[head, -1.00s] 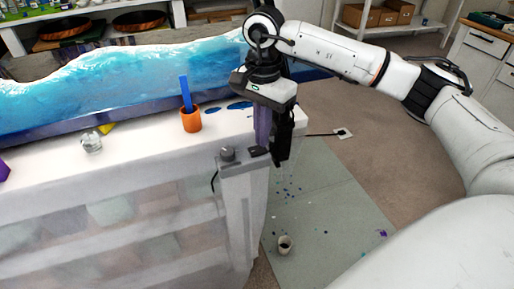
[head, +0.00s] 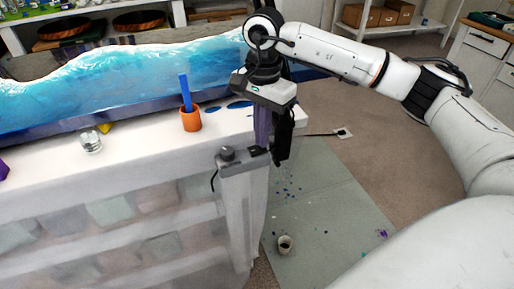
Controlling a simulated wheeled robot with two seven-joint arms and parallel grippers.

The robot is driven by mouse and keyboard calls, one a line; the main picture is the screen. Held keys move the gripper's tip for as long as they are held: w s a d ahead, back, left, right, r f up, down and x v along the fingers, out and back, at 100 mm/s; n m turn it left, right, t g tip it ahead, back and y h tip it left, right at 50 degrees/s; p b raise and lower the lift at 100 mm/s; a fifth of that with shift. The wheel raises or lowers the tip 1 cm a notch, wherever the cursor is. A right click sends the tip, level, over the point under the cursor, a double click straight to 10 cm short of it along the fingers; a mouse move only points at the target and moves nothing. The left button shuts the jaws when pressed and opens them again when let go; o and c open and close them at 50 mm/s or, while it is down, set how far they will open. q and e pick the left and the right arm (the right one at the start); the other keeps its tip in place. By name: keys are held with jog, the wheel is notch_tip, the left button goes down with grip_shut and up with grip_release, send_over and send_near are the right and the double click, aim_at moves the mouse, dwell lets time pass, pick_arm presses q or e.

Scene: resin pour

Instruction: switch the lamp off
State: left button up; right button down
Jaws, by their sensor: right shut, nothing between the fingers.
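A grey switch box (head: 243,166) is fixed at the front right corner of the white table. It has a round dark knob (head: 227,154) on its left and a small black switch (head: 257,151) on its right. My right gripper (head: 274,154) points down, shut and empty, with its tips close to the black switch. I cannot tell whether the tips touch the switch. A purple strip shows beside the black finger. No lamp can be made out, and I cannot tell whether it is lit. My left gripper is not in view.
On the white table (head: 150,150) stand an orange cup (head: 190,120) with a blue stick, a small clear jar (head: 91,142) and a long blue resin piece (head: 120,80). A small cup (head: 285,244) is on the grey floor mat (head: 325,205). A cable plate (head: 343,133) lies to the right.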

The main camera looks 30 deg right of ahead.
jog(key=shift+f+b, duration=0.35)
jog(key=shift+f, duration=0.2)
notch_tip(320, 180, up, 7)
jog(key=p, duration=0.5)
dwell(0.5)
jog(key=shift+a, duration=0.1)
dwell(0.4)
